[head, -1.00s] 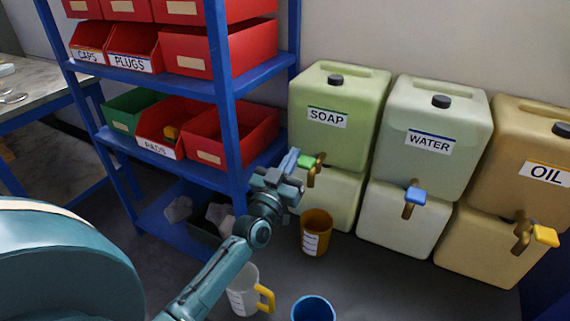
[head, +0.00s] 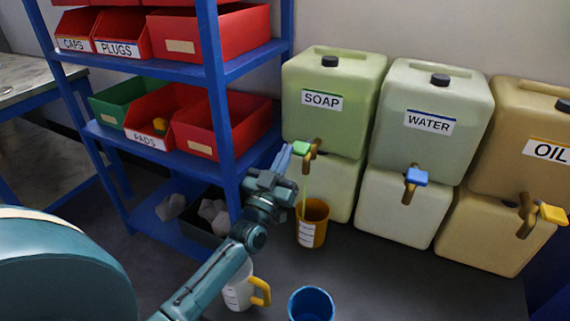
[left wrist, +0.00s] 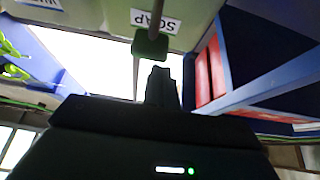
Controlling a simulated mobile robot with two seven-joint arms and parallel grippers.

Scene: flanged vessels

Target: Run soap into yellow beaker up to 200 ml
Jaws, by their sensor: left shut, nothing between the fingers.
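The soap container (head: 335,95) has a brass tap with a green handle (head: 300,148); the handle also shows in the left wrist view (left wrist: 150,43). A thin greenish stream (head: 304,193) runs from the spout into the yellow beaker (head: 313,222), which looks amber and stands upright on the floor below. Its white scale faces me, but the liquid level cannot be read. My left gripper (head: 283,160) is shut and empty, its tips close to the left end of the green handle; whether they touch is unclear. Its fingers (left wrist: 160,85) show below the handle in the left wrist view.
A white jug with a yellow handle (head: 238,291) and a blue beaker (head: 312,305) stand in front. Water (head: 428,125) and oil (head: 540,150) containers are to the right. A blue shelf (head: 228,130) with red bins stands close left of my gripper.

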